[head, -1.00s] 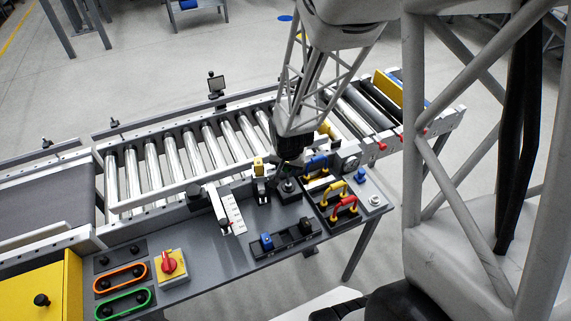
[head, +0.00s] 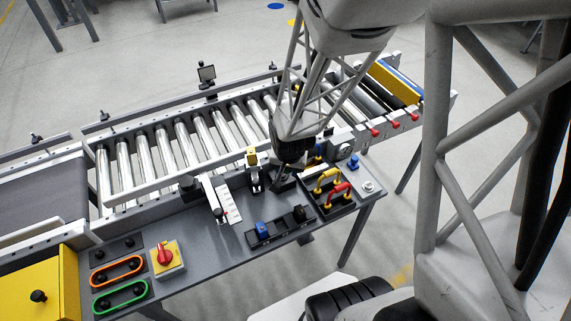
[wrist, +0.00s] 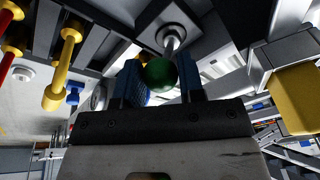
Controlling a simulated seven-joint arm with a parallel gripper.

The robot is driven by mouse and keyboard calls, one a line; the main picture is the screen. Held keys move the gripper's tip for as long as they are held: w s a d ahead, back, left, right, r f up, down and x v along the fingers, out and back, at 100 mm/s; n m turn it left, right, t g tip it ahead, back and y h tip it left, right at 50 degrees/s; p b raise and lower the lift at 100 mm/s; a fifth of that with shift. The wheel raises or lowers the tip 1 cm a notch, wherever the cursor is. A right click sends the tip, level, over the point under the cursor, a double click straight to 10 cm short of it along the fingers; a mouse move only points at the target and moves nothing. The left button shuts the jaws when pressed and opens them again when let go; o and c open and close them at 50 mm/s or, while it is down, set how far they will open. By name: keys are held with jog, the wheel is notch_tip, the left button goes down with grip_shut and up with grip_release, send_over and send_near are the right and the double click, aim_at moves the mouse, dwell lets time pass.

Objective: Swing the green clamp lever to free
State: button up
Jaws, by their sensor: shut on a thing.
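The green ball knob of the clamp lever (wrist: 160,75) sits in the middle of the wrist view. Its short metal rod runs up to a round, light pivot (wrist: 169,35). My gripper (wrist: 160,64) has one finger on each side of the knob and is shut on it. In the head view my gripper (head: 284,171) is low over the grey panel, just left of the yellow handle. There my wrist hides the lever and its knob. I cannot tell the lever's angle from the head view.
Yellow (head: 326,177) and red (head: 339,192) handles stand close right of my gripper. A blue slider (head: 262,229) and a white scale plate (head: 226,208) lie nearer and left. The roller conveyor (head: 185,145) runs behind. The left panel holds a red rotary switch (head: 165,254).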

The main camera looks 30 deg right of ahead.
jog(key=shift+s+f, duration=0.2)
jog(key=shift+s, duration=0.1)
jog(key=o, duration=0.9)
jog(key=shift+w+r, duration=0.1)
jog(key=shift+r, duration=0.1)
jog(key=shift+r, duration=0.65)
jog(key=v, duration=0.6)
jog(key=shift+r, duration=0.15)
